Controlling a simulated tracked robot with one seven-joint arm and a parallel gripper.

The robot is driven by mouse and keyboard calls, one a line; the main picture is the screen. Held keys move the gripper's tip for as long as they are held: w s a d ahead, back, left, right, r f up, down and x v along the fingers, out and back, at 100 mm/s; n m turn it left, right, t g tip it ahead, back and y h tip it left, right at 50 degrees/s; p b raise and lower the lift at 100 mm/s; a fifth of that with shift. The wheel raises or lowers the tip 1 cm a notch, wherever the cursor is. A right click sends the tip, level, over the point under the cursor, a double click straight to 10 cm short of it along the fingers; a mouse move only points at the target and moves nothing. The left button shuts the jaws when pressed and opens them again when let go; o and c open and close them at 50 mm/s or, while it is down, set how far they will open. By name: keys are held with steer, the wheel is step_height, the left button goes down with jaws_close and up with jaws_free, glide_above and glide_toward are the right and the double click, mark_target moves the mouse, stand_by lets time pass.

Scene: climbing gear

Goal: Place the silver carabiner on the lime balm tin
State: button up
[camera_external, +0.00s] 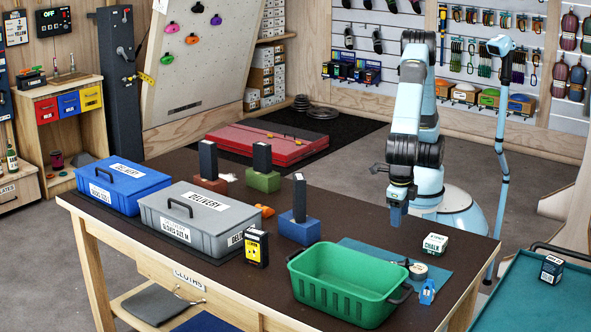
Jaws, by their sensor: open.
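My gripper (396,212) points down above the right part of the dark table, behind the green crate and the teal mat. Its jaws are open and nothing shows between them. A small round, pale, tin-like thing (418,270) lies on the teal mat (440,279), just right of the crate. I cannot tell whether it is the lime balm tin; no lime colour shows on it. I cannot make out the silver carabiner for sure at this size; the crate's wall hides most of its inside.
The green crate (345,290) stands at the table's front right. A chalk box (435,244) and a small blue thing (428,291) stand near the mat. Blue (123,184) and grey (198,215) cases, a yellow-black box (256,247) and upright blocks (299,222) fill the left and middle.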

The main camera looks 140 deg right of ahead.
steer(key=s+d+r+m+t, duration=0.4)
steer(key=s+d+r+m, duration=0.65)
steer(key=s+r, duration=0.55)
steer(key=s+d+m+t, duration=0.2)
steer(key=s+d+m, duration=0.1)
steer(key=s, duration=0.5)
steer(key=s+d+m+t, duration=0.1)
steer(key=s+d+m, duration=0.3)
steer(key=s, duration=0.5)
steer(key=shift+s+m+t+y, duration=0.3)
steer(key=shift+m+t, duration=0.1)
steer(key=shift+m, duration=0.15)
steer(key=shift+s, duration=0.3)
steer(key=shift+o, duration=1.1)
steer(key=shift+s+f+m, duration=0.1)
steer(key=shift+s+m, duration=0.05)
steer(key=shift+m, duration=0.15)
